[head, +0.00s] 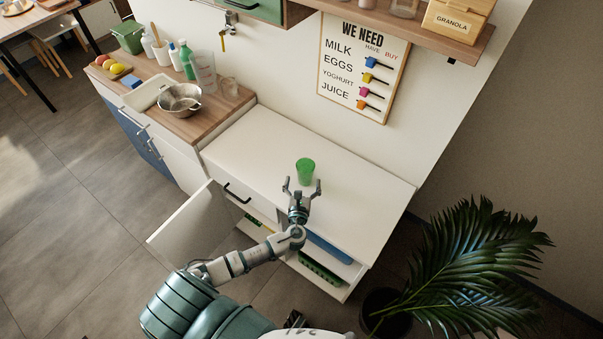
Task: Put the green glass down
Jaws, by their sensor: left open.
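The green glass (305,171) stands upright on the white counter top (270,142). My left gripper (302,187) is open just in front of the glass, its fingers spread to either side of the near side of it. I cannot tell whether a finger touches the glass. My right gripper is not in view.
A higher wooden counter (208,119) at the left holds a metal colander (180,100) and bottles. A cabinet door (184,226) stands open below the white top. A potted palm (460,265) is at the right. The counter around the glass is clear.

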